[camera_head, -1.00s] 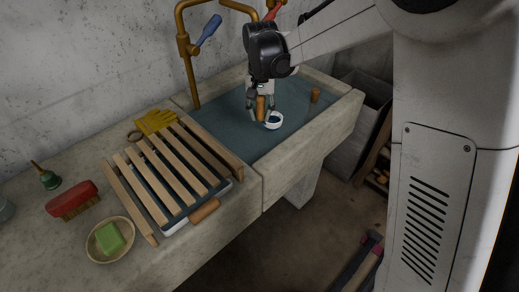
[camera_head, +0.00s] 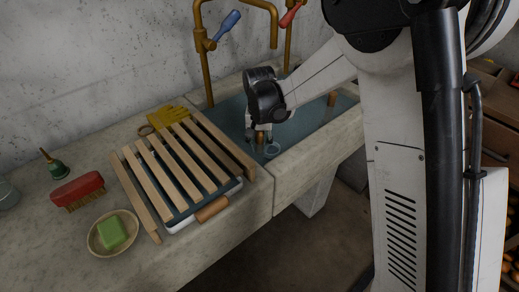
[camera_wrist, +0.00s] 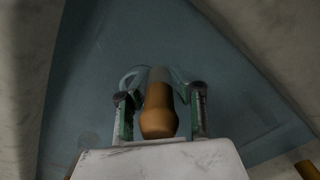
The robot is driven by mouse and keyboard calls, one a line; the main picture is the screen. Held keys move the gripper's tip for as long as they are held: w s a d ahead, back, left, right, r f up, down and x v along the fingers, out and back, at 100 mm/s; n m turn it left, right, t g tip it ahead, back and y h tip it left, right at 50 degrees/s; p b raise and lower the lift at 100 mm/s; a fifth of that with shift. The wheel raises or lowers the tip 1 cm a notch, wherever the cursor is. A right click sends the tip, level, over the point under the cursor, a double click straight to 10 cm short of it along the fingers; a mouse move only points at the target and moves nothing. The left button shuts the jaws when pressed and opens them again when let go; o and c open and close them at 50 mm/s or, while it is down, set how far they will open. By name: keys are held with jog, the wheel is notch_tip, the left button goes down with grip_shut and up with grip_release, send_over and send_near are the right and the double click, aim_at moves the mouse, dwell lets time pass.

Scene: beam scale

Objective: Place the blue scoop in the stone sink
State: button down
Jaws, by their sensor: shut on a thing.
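My gripper (camera_head: 262,137) is shut on the wooden handle of the scoop. The scoop's pale, bluish round cup (camera_head: 272,151) shows just beyond the fingers, near the front left corner of the stone sink (camera_head: 318,150). In the wrist view the brown handle (camera_wrist: 158,112) lies between the two fingers, and the rim of the cup (camera_wrist: 132,78) shows behind them against the blue-grey basin. The scoop is over or inside the basin. I cannot tell whether it touches the bottom.
A slatted wooden rack (camera_head: 176,170) lies left of the sink, with yellow gloves (camera_head: 168,114) behind it. Brass taps (camera_head: 206,60) rise at the back. A second wooden handle (camera_head: 332,99) stands at the basin's right. A red brush (camera_head: 77,190) and green soap (camera_head: 112,231) lie farther left.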

jog(key=shift+f, duration=0.65)
jog(key=shift+f, duration=0.1)
jog(key=c, duration=1.6)
grip_release()
jog(key=shift+o, duration=0.2)
